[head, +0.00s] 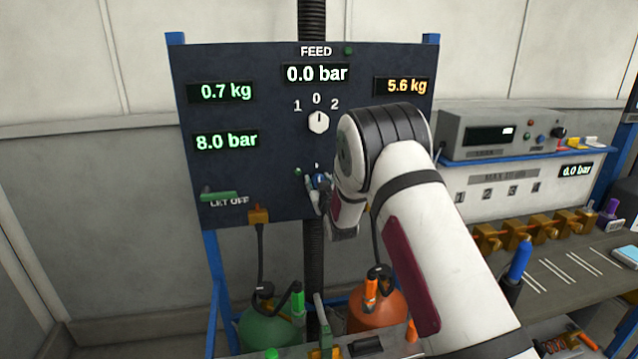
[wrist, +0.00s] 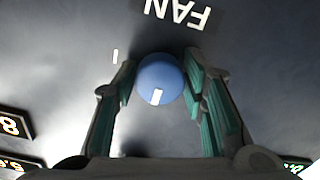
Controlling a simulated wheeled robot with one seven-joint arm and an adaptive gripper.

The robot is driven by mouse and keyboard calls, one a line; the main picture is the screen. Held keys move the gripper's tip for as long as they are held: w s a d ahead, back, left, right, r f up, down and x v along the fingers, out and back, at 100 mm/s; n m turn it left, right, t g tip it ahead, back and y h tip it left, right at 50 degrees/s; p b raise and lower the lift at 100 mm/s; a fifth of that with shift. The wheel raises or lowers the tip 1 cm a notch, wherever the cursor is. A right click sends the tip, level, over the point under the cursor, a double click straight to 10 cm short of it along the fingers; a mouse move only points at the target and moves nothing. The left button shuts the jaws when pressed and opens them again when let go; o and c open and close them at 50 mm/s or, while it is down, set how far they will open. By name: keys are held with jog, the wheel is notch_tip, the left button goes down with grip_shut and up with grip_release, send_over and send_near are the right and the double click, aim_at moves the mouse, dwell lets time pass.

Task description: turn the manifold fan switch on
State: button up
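The fan switch is a round blue knob (wrist: 160,78) with a white mark on its face, on the dark panel (head: 245,165). In the wrist view, which looks upside down, the white mark points toward the bottom and the FAN label (wrist: 178,12) is above the knob. My gripper (wrist: 159,72) has one finger on each side of the knob, with the tips very near its sides. Whether both fingers press on it is unclear. In the head view the blue knob (head: 320,180) shows just left of my wrist, which hides the FAN label.
Above is the FEED selector (head: 318,122), marked 1, 0, 2. A green LET OFF lever (head: 219,196) is at the panel's lower left. A green bottle (head: 268,328) and an orange bottle (head: 380,305) stand below. A bench with brass valves (head: 515,238) is at the right.

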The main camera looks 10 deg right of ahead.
jog(key=c, duration=0.5)
jog(key=shift+m, duration=0.3)
jog(key=m+b, duration=0.1)
jog(key=m, duration=0.2)
jog(key=shift+m, duration=0.3)
jog(key=m+b, duration=0.1)
jog(key=m, duration=0.2)
jog(key=shift+m, duration=0.4)
jog(key=m+b, duration=0.1)
jog(key=m, duration=0.4)
jog(key=shift+m, duration=2.4)
